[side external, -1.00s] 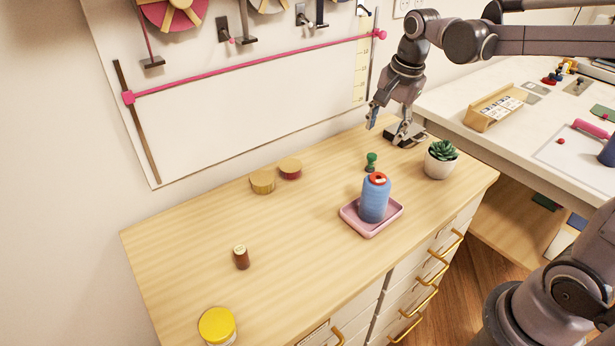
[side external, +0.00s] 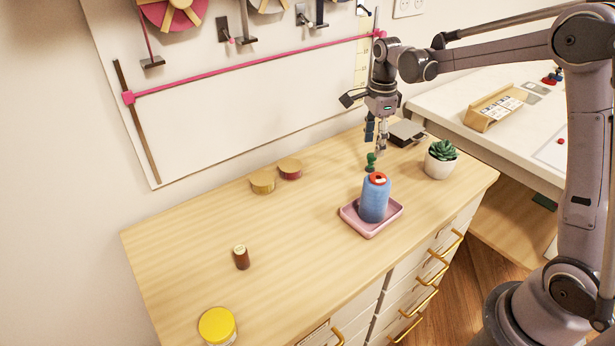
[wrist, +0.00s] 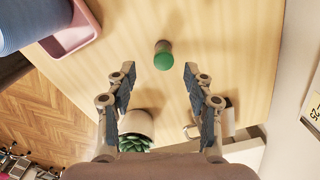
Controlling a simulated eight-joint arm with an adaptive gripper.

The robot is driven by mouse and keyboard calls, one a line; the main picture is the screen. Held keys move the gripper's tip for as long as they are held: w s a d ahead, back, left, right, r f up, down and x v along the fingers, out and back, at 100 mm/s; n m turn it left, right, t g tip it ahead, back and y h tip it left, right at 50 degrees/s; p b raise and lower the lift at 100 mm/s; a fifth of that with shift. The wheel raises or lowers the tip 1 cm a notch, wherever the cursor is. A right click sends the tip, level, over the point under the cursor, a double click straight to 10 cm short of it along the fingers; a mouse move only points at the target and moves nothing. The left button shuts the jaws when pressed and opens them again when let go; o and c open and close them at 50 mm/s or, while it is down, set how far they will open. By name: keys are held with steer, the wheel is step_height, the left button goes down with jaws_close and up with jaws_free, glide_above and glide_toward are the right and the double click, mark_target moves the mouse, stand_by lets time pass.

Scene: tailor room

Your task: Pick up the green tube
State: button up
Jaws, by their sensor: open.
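The green tube (side external: 371,161) is a small green spool-like piece standing upright on the wooden dresser top, behind the blue thread cone. In the wrist view the green tube (wrist: 163,56) shows from above, beyond the fingertips and between their lines. My gripper (side external: 377,148) points down just above the tube in the side view. In the wrist view my gripper (wrist: 159,74) is open, with its two dark-padded fingers apart and nothing between them.
A blue thread cone (side external: 375,200) stands in a pink tray (side external: 357,225) in front of the tube. A potted succulent (side external: 440,160) stands to the right. A dark box (side external: 406,133) lies behind.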

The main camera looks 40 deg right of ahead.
mark_target(372, 155)
steer(key=shift+w+d+f, duration=0.1)
steer(key=shift+f, duration=1.25)
steer(key=shift+w+d+f, duration=0.1)
steer(key=shift+f, duration=1.25)
jaws_close()
